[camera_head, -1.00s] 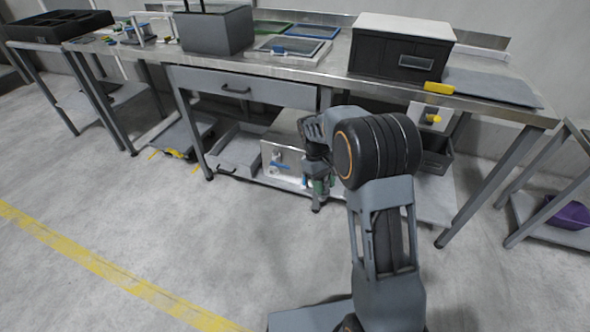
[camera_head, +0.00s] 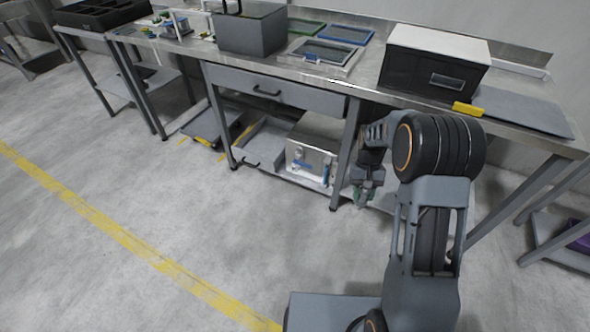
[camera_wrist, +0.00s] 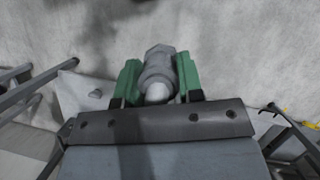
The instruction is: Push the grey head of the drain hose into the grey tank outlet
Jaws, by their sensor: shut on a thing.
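My gripper (camera_head: 363,196) hangs low in front of the bench, to the right of the silver box on the lower shelf. In the wrist view its green fingers (camera_wrist: 160,80) are shut on a grey fitting with a hexagonal collar, the hose head (camera_wrist: 158,66). The head sits between the fingers with its rounded end toward the palm. The hose itself cannot be made out. The silver box (camera_head: 304,157) has blue parts on its front. I cannot pick out the tank outlet with certainty. A pale panel (camera_wrist: 72,84) with a small grey piece shows left in the wrist view.
The steel bench (camera_head: 365,87) has a leg (camera_head: 346,150) close to the left of my gripper. A dark cabinet (camera_head: 420,68) and a grey bin (camera_head: 250,35) stand on top. A purple bowl (camera_head: 580,236) is at the far right. The floor in front is clear.

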